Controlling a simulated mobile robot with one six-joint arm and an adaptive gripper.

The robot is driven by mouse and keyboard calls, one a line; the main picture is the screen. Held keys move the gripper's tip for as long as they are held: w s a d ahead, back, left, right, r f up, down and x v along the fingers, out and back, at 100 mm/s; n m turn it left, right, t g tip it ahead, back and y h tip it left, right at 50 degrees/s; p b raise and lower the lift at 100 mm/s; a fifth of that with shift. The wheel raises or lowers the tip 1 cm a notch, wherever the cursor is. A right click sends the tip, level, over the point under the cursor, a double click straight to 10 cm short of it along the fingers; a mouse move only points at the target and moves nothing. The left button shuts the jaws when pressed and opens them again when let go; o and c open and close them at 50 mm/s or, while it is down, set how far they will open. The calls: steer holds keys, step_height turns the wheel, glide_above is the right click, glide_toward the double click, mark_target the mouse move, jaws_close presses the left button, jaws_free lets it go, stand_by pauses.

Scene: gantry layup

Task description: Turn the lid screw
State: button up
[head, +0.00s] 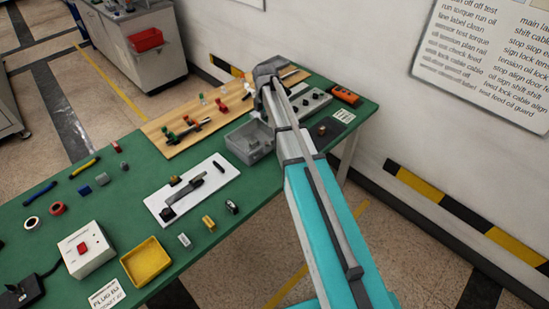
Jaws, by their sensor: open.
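A grey box (239,146) stands on the green bench just left of my arm; it may be the one with the lid. I cannot make out a lid screw on it, and its right side is close to my arm. My gripper (263,104) is at the far end of my arm, above the back of the bench near this box. It is small and partly hidden by my wrist, and it is open. I see nothing held in it. I cannot tell its height above the bench.
A wooden board (168,145) with several coloured parts lies behind the box. A white plate (160,209) with a dark lever lies in front. A grey panel (318,100) and an orange device (344,95) are at the right. A yellow tray (147,262) is at the front.

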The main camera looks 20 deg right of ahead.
steer(key=s+f+m+b, duration=0.3)
steer(key=s+m, duration=0.4)
steer(key=s, duration=0.1)
steer(key=s+a+f+m+b, duration=0.1)
steer(key=s+f+m+b, duration=0.1)
steer(key=s+m, duration=0.5)
steer(key=shift+s+f+b, duration=0.4)
steer(key=shift+s+b, duration=0.25)
steer(key=shift+s, duration=0.35)
steer(key=shift+s+a, duration=0.1)
steer(key=shift+s, duration=0.05)
stand_by(0.4)
steer(key=s+m, duration=0.7)
steer(key=s, duration=0.2)
steer(key=shift+a+m, duration=0.2)
steer(key=shift+m, duration=0.2)
steer(key=shift+w, duration=0.1)
stand_by(0.8)
